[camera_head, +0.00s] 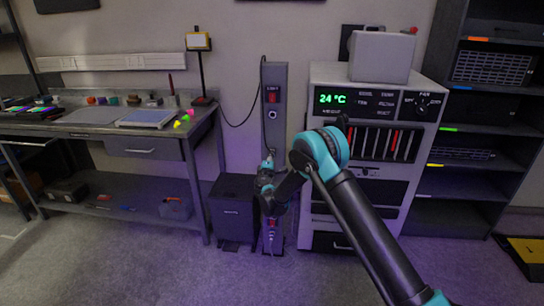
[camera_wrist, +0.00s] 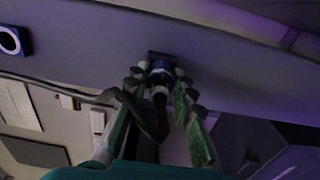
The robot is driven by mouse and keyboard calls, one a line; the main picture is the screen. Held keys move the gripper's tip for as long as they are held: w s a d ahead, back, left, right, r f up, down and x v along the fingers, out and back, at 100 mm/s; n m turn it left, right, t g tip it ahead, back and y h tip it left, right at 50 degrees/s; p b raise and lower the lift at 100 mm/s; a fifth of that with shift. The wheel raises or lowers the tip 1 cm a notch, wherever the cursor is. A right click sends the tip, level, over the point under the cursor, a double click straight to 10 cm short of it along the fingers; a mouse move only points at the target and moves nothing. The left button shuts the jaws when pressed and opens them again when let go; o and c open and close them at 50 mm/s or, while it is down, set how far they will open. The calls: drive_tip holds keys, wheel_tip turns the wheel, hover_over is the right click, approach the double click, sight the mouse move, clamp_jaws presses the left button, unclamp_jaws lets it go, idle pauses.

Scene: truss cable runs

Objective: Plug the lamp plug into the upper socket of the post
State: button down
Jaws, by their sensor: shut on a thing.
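The grey post (camera_head: 273,135) stands upright in the middle of the head view, with a round, light-ringed socket (camera_head: 272,115) on its upper part. My gripper (camera_head: 267,172) is in front of the post's lower half, below that socket. In the wrist view my gripper (camera_wrist: 161,78) is shut around a plug (camera_wrist: 158,92) with a blue collar and dark cable. The plug's front is close to a dark rectangular patch on the post; I cannot tell whether it touches. My fingers partly hide it.
The lamp (camera_head: 198,41) stands on the workbench (camera_head: 85,124) at left, its dark cable running to the post. A dark bin (camera_head: 232,210) stands left of the post. A white cabinet (camera_head: 335,75) with a 24 °C display is close on the right.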

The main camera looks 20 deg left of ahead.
drive_tip(key=v, duration=0.4)
drive_tip(key=shift+s, duration=0.2)
idle(0.6)
drive_tip(key=shift+d+r, duration=0.1)
